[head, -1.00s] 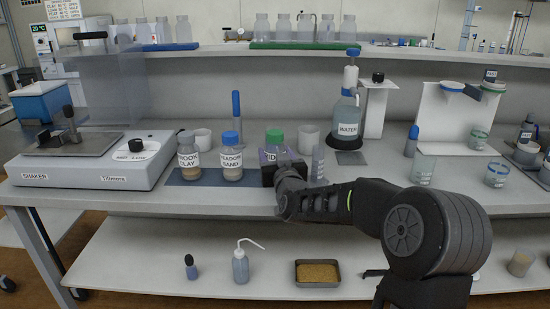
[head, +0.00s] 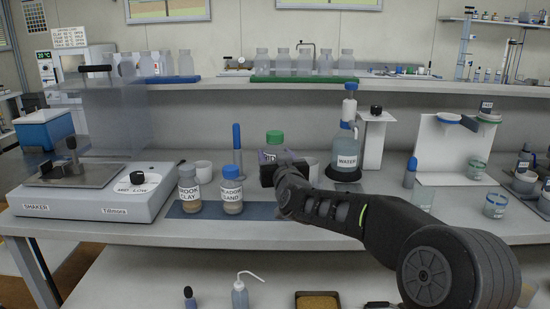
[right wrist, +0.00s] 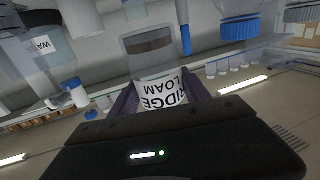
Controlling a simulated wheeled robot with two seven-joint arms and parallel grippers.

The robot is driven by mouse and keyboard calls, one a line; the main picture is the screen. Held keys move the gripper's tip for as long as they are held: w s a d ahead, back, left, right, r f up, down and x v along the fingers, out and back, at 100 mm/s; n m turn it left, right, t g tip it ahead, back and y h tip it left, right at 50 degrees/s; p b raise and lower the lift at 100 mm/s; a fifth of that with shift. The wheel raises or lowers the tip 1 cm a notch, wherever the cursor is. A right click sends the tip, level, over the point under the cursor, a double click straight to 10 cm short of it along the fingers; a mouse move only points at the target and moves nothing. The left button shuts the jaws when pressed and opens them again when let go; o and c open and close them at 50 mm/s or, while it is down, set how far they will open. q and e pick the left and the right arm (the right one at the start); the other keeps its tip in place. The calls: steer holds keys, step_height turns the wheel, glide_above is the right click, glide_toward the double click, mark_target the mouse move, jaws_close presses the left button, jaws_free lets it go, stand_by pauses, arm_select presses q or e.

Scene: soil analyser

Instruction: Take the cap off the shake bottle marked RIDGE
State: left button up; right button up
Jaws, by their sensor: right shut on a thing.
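The RIDGE bottle (head: 274,148) is a clear bottle with a green cap (head: 275,137), upright in the head view. My right gripper (head: 270,160) is shut around its body and holds it above the bench, higher than its neighbours. The right wrist view shows the bottle (right wrist: 148,62) upside down in the picture, with its label reading RIDGE LOAM (right wrist: 163,91) between the jaws. The cap is hidden there. In the head view the gripper covers most of the label. My left gripper is not in view.
The BROOK CLAY bottle (head: 189,191) and the blue-capped MEADOW SAND bottle (head: 232,194) stand on a blue mat (head: 258,212), whose right part is bare. The WATER bottle (head: 346,159) stands behind to the right. The shaker (head: 92,200) is at left.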

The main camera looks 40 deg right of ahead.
steer(key=o, duration=0.8)
jaws_close()
